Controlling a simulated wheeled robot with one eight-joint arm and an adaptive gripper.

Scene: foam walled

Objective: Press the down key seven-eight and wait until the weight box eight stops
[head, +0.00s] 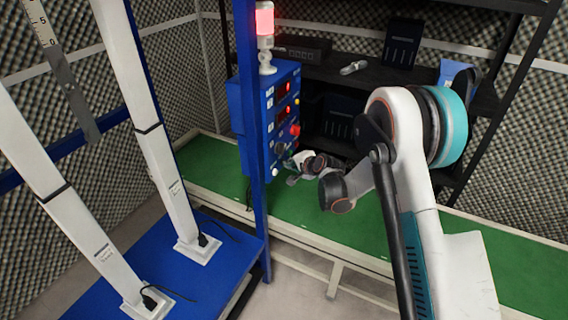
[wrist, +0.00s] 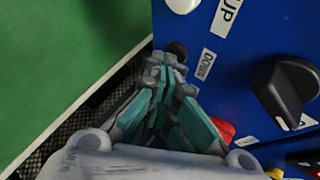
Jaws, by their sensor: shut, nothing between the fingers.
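The blue control box (head: 265,115) hangs on a blue post and faces right in the head view. In the wrist view its panel (wrist: 225,75) shows a round black key (wrist: 177,50) beside a label reading DOWN (wrist: 206,64). A white key (wrist: 182,5) is beside the UP label (wrist: 228,16). My gripper (wrist: 168,64) is shut and empty, its tips at the black key and partly covering it; I cannot tell whether they touch or press it. In the head view my gripper (head: 293,178) is at the lower panel. I cannot make out weight box eight.
A red beacon (head: 264,22) is lit above the box, and red displays (head: 284,88) glow on it. A black knob (wrist: 288,88) and red and yellow parts are near my fingers. White columns (head: 165,175) stand on a blue base; a dark shelf (head: 335,75) is behind.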

